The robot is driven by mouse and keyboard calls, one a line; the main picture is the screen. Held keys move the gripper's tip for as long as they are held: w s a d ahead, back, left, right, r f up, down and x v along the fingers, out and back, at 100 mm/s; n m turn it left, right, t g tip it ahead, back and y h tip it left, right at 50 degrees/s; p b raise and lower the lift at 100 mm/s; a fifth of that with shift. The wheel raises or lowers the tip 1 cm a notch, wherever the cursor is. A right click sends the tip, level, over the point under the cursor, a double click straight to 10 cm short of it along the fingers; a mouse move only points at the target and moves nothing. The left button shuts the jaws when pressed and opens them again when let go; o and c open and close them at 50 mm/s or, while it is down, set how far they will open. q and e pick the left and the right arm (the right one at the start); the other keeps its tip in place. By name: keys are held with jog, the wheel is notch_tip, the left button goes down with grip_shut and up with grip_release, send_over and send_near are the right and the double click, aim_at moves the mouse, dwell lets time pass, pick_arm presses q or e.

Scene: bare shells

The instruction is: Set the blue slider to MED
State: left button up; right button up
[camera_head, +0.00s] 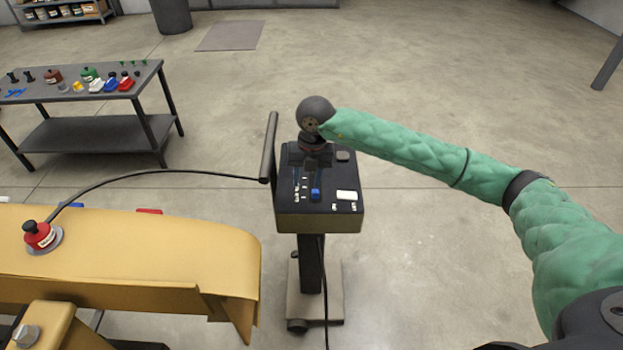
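The blue slider (315,194) is a small blue knob on the dark top face of a control box (320,225) on a stand. It sits in the lower middle of the panel, among small white labels too small to read. My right arm, in a green quilted sleeve, reaches in from the right. Its dark wrist is over the back edge of the panel, and my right gripper (311,162) points down there, behind the blue slider and apart from it. Its fingers are dark against the dark panel, so their opening cannot be made out. My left gripper is out of view.
A dark upright handle (269,147) rises at the box's left side. A grey table (90,105) with several small items is behind. Floor beyond the box is clear.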

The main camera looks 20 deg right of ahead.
aim_at(315, 191)
jog(key=d, duration=0.1)
jog(key=w+d+r+h, duration=0.1)
jog(key=shift+w+d+m, duration=0.15)
jog(key=shift+d+m, duration=0.15)
jog(key=shift+d, duration=0.15)
jog(key=shift+f+p, duration=0.55)
jog(key=shift+f, duration=0.1)
notch_tip(315, 191, down, 5)
jog(key=shift+p, duration=1.15)
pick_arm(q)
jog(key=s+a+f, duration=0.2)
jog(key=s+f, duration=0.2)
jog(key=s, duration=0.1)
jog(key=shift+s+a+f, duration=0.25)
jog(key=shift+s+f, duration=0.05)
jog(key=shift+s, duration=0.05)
pick_arm(e)
jog(key=shift+f, duration=0.7)
grip_shut()
